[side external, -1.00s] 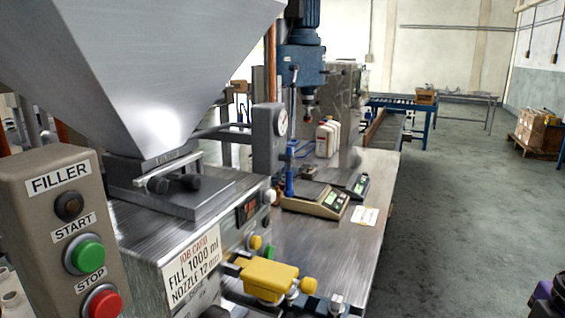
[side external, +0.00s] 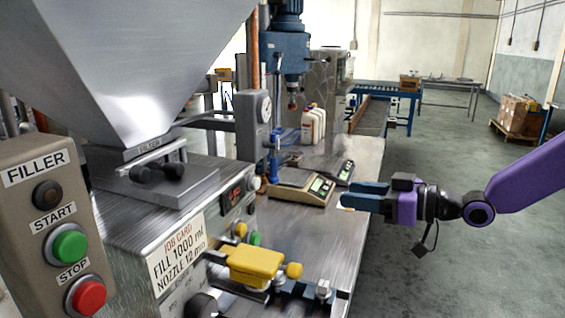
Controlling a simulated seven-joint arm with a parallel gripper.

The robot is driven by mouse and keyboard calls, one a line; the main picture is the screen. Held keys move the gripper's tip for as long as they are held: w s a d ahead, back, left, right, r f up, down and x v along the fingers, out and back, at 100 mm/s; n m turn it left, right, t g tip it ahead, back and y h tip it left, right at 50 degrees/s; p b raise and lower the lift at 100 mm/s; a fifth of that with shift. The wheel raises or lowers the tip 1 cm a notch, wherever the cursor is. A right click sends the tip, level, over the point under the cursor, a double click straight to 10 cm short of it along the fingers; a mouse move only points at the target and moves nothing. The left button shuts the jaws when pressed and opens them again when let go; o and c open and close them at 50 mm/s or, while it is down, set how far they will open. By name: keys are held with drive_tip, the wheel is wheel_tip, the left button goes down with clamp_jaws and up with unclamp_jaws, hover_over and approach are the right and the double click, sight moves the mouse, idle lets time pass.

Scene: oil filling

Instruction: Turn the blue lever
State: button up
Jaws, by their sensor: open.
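My gripper (side external: 347,195) reaches in from the right, with dark blue fingers pointing left, open with a gap between them. It appears empty, beside the scales and over the bench's right part. A blue lever-like piece (side external: 287,137) shows behind the filler, left of the white jug. A blue upright post (side external: 273,165) stands just below it. I cannot tell for sure which blue part is the lever. My gripper is to the right of both and apart from them.
The filler (side external: 130,225) with its hopper (side external: 120,70) fills the left. A yellow block (side external: 256,264) juts out at its front. Two scales (side external: 300,190) and a white jug (side external: 313,125) stand on the steel bench (side external: 325,245).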

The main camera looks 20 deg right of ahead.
sight(276, 160)
drive_tip(key=w+a+r+t, duration=0.1)
drive_tip(key=w+a, duration=0.3)
drive_tip(key=w, duration=0.4)
drive_tip(key=w+a+r, duration=0.1)
drive_tip(key=w+a, duration=0.3)
drive_tip(key=w, duration=0.4)
drive_tip(key=shift+w+a+t, duration=0.2)
drive_tip(key=shift+a+t, duration=0.15)
drive_tip(key=shift+t, duration=0.05)
clamp_jaws()
